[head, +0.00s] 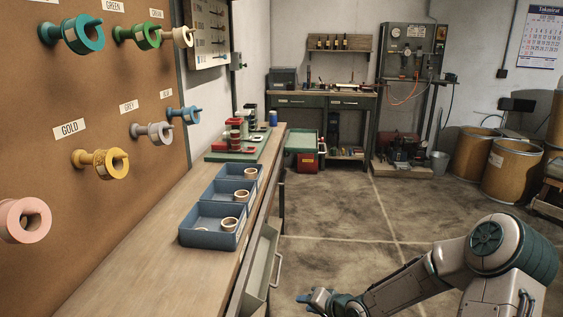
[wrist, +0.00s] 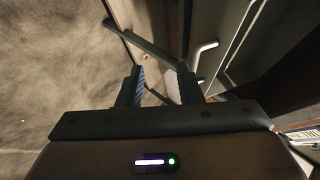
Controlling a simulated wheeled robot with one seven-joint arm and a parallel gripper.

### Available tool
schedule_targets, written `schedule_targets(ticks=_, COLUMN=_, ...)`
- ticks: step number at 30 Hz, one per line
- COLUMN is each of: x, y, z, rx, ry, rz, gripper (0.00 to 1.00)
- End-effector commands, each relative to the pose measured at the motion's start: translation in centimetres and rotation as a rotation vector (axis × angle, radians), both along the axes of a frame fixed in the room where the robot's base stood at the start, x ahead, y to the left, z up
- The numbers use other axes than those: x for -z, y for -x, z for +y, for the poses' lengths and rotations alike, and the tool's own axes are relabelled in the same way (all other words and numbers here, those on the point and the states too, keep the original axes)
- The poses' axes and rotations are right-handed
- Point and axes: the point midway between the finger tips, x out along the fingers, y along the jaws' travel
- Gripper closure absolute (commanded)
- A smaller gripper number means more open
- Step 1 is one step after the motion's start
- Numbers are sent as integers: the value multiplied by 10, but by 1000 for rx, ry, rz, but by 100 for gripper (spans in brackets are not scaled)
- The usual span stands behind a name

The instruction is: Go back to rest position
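My gripper (head: 316,299) is low at the bottom of the head view, over the floor and to the right of an open drawer (head: 262,262). In the wrist view my gripper (wrist: 161,80) has its two fingers apart, with nothing held between them. A pale drawer handle (wrist: 205,47) shows just beyond the right finger in the wrist view. It looks apart from the fingers. The drawer's inside is only partly visible.
The wooden workbench (head: 130,255) carries blue bins (head: 212,238) with tape rings and a green tray with spools. Colored tape rolls hang on the left pegboard (head: 60,110). Brown drums (head: 512,168) stand at right. The concrete floor (head: 335,235) in the middle is clear.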

Motion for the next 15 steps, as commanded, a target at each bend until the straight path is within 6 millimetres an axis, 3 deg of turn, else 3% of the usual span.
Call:
schedule_targets(ticks=1, x=-22, y=6, z=-5, rx=-23, ry=88, rz=13, gripper=68)
schedule_targets(ticks=8, x=-82, y=35, z=-39, rx=-86, ry=428, rz=93, gripper=68)
schedule_targets(ticks=15, x=-171, y=70, z=-72, rx=-112, ry=696, rz=169, gripper=68)
